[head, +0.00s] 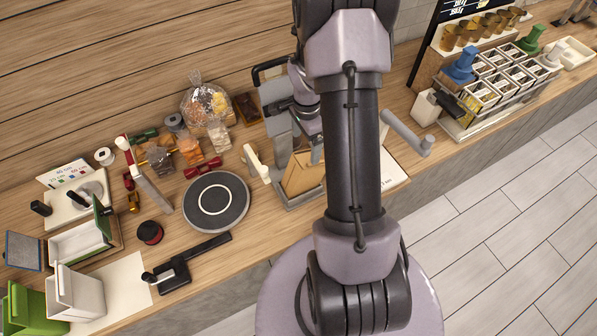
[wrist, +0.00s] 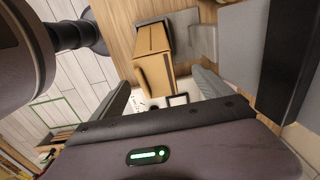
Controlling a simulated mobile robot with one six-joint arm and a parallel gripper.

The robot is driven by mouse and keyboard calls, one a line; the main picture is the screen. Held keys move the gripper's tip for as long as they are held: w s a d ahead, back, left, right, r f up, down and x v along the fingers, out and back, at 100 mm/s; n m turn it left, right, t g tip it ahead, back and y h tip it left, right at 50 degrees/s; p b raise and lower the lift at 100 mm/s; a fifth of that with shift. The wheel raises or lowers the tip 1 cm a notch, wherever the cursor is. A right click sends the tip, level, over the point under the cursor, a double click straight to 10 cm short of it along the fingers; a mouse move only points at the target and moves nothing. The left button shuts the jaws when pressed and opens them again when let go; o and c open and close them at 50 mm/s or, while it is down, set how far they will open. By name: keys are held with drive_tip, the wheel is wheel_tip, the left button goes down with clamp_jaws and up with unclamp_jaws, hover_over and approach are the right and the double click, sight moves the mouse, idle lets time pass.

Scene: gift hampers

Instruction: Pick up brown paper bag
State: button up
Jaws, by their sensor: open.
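The brown paper bag (head: 303,174) stands in a grey holder (head: 300,199) on the wooden counter, partly hidden behind my arm in the head view. In the wrist view the bag (wrist: 153,70) shows in the upper middle, ahead of my gripper. My gripper (wrist: 162,82) is open. One finger is on each side of the bag's near end in the picture; I see no clear contact. My arm mostly hides the gripper in the head view.
Left of the bag are a round dark turntable (head: 216,201), a red bow (head: 203,167) and a clear gift bag (head: 206,104). A grey upright panel (head: 277,108) stands close behind it. A rack of small boxes (head: 495,83) is at the right.

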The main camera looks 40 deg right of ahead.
sight(304, 158)
drive_tip(key=f, duration=0.4)
drive_tip(key=a+f, duration=0.1)
drive_tip(key=f, duration=0.1)
drive_tip(key=shift+s+f+p, duration=0.3)
drive_tip(key=shift+s+f, duration=0.05)
drive_tip(key=shift+s, duration=0.05)
drive_tip(key=shift+w+f, duration=0.1)
drive_tip(key=shift+f, duration=0.2)
drive_tip(key=shift+r, duration=0.1)
clamp_jaws()
